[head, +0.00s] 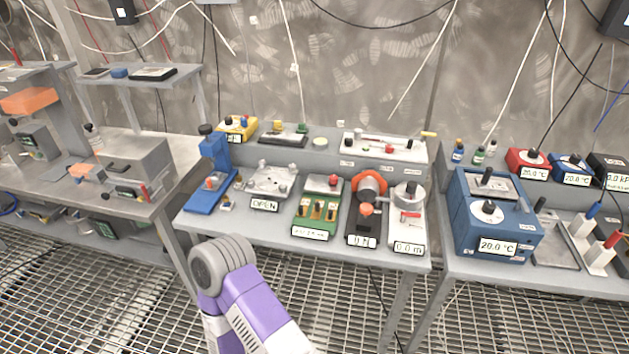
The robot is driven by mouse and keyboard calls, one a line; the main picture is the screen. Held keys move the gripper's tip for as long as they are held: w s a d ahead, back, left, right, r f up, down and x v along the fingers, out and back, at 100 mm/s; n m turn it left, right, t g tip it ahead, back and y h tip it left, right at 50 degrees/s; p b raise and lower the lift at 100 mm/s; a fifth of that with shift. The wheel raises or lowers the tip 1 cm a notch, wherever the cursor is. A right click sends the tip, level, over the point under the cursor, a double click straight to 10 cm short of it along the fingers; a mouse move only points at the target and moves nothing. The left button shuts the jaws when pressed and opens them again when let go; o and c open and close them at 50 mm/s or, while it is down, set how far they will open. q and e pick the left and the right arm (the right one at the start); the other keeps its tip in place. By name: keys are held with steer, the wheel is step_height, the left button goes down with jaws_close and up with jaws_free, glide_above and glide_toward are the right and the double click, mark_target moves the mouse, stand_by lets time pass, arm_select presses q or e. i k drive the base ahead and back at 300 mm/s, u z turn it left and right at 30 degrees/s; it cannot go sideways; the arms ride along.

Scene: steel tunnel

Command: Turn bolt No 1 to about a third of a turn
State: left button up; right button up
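A grey metal plate fixture (272,180) with several small bolts or knobs sits on the middle table, behind a label reading "OPEN" (264,205). It is the likeliest place for bolt No 1, but no bolt numbers are legible and I cannot tell which bolt that is. One of my arms, purple and white with a grey rounded joint, rises from the bottom edge in front of the table, to the left of centre. No gripper fingers show on it, and my other arm is out of view.
On the middle table (300,240), a blue device (212,180) stands left of the plate and a green device (318,208) right of it. Farther right are an orange-ringed unit (369,185) and a "0.0 m" unit (408,215). The grated floor in front is open.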

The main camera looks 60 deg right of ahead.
mark_target(250, 183)
steer(key=z, duration=1.8)
